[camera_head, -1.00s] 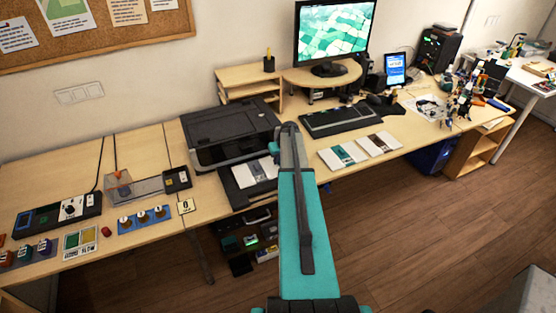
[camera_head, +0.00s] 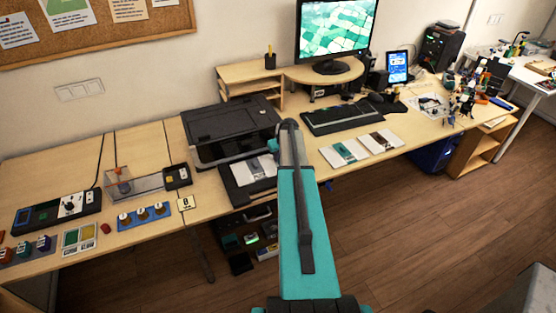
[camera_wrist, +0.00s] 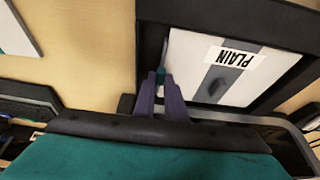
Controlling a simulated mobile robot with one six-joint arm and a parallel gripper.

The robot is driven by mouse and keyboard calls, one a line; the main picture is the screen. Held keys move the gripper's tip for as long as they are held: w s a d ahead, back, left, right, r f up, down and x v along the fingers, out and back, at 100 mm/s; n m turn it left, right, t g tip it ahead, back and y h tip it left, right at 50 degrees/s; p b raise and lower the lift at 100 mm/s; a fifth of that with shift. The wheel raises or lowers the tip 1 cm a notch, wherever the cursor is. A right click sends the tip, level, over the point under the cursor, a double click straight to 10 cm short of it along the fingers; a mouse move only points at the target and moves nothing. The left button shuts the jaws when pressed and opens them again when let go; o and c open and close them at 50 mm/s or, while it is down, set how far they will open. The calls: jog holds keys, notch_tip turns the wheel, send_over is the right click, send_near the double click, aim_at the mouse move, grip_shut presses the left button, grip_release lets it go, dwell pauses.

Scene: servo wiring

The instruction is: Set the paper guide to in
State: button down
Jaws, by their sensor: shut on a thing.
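The printer (camera_head: 228,128) stands on the desk with its dark paper tray (camera_wrist: 150,40) extended at the front. A pale sheet or pack marked PLAIN (camera_wrist: 262,72) lies in the tray; it also shows in the head view (camera_head: 250,168). The paper guide (camera_wrist: 161,74) shows as a small teal piece at the paper's left edge in the wrist view. My gripper (camera_wrist: 158,82) is shut on it, with purple-grey fingers on either side. In the head view my arm hides the fingertips and the guide.
Two paper packs (camera_head: 344,152) lie on the desk right of the tray, with a keyboard (camera_head: 342,118) behind them. Left of the printer are a control box (camera_head: 58,209) and a blue knob panel (camera_head: 146,215).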

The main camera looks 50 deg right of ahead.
jog(key=shift+a, duration=0.15)
jog(key=c, duration=2.1)
grip_release()
jog(key=shift+r, duration=0.15)
jog(key=shift+b+v, duration=0.5)
jog(key=shift+v, duration=0.4)
jog(key=shift+b+v, duration=1.8)
jog(key=shift+v, duration=4.1)
